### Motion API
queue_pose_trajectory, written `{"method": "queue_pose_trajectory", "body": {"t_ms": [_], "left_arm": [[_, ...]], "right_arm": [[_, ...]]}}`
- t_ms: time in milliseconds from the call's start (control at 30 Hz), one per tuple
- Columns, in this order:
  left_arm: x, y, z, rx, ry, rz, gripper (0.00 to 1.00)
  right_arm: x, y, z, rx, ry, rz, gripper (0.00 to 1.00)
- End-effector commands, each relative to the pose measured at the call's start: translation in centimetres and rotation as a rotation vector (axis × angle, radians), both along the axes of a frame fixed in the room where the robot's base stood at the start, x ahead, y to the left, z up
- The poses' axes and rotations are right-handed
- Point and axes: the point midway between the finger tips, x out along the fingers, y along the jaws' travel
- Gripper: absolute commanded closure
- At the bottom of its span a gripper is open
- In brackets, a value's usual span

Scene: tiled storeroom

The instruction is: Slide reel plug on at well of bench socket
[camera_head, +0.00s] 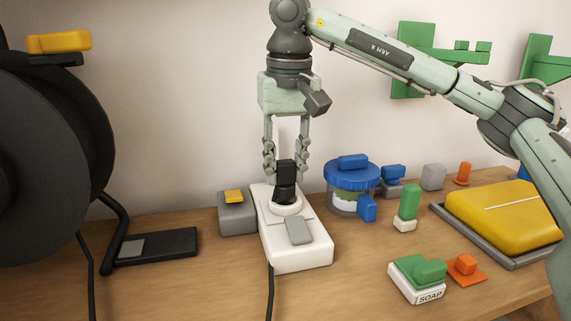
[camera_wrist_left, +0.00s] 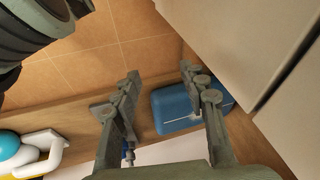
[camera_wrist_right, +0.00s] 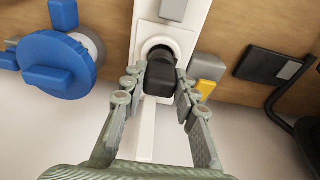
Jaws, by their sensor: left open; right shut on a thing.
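The white bench socket (camera_head: 312,256) stands on the wooden bench, with a round well (camera_head: 287,210) near its far end and a grey rocker (camera_head: 299,230) nearer the front. The black reel plug (camera_head: 286,173) is upright over the well, its lower end at the ring; how deep it sits I cannot tell. My right gripper (camera_head: 286,170) points down and is shut on the plug. The right wrist view shows the plug (camera_wrist_right: 161,76) between the fingertips, partly covering the well (camera_wrist_right: 152,45). My left gripper (camera_wrist_left: 160,88) is open and empty, away from the socket.
A black cable reel (camera_head: 50,150) stands at the left. A grey box with a yellow top (camera_head: 237,214) is beside the socket. A blue-lidded jar (camera_head: 351,178), soap block (camera_head: 418,278) and yellow case (camera_head: 503,213) are to the right. A blue case (camera_wrist_left: 180,107) shows in the left wrist view.

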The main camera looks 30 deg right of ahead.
Motion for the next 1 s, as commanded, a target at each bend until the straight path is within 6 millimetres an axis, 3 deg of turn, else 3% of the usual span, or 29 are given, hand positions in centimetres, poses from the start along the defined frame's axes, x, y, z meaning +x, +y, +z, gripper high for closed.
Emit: {"method": "queue_pose_trajectory", "body": {"t_ms": [967,1000], "left_arm": [[0.0,0.0,-1.7,0.001,0.001,0.0,0.57],[0.0,0.0,-1.6,0.001,0.001,0.0,0.57]], "right_arm": [[0.0,0.0,-2.5,0.0,0.0,-0.001,1.0],[0.0,0.0,-2.4,0.001,0.0,-0.001,0.67]]}}
